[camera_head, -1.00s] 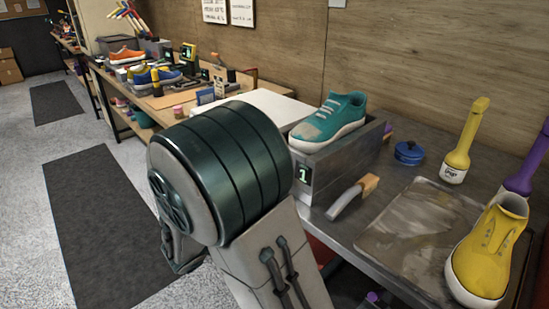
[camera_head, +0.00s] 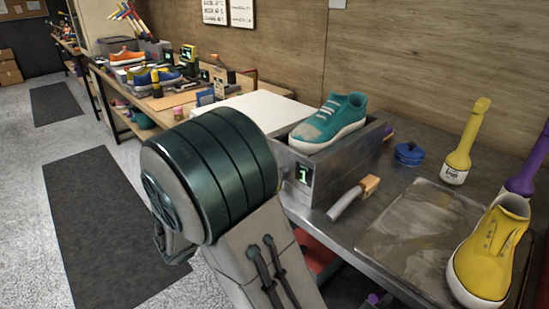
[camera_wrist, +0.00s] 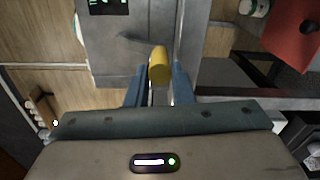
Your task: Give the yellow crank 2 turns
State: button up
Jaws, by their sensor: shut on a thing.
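The yellow crank (camera_wrist: 158,64) shows its rounded end in the wrist view, against a grey metal box face (camera_wrist: 115,50). My gripper (camera_wrist: 159,84) has its two blue fingers on either side of the yellow end and is shut on it. In the head view the crank and my fingers are hidden behind my arm. The grey box (camera_head: 345,165) stands on the bench with a teal sneaker (camera_head: 328,120) on top. Its small green display (camera_head: 304,174) reads 1.
On the bench are a scraper with a wooden handle (camera_head: 370,184), a blue round container (camera_head: 409,153), a stained tray (camera_head: 410,240), a yellow bottle (camera_head: 460,150) and a yellow sneaker (camera_head: 490,250). A red object (camera_wrist: 293,38) shows at upper right in the wrist view.

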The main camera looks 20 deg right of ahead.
jog(key=shift+o, duration=0.3)
jog(key=shift+w+r, duration=0.2)
jog(key=shift+r, duration=0.05)
jog(key=o, duration=0.3)
jog(key=shift+w+a+r+p, duration=0.25)
jog(key=shift+w+r+p, duration=0.1)
jog(key=shift+w+r, duration=0.25)
jog(key=shift+w+a+r+p, duration=0.1)
jog(key=shift+w+r+p, duration=0.2)
jog(key=shift+r, duration=0.1)
jog(key=shift+w+r, duration=0.15)
jog(key=shift+r, duration=0.05)
jog(key=shift+c, duration=0.3)
jog(key=c, duration=0.3)
jog(key=shift+r, duration=0.1)
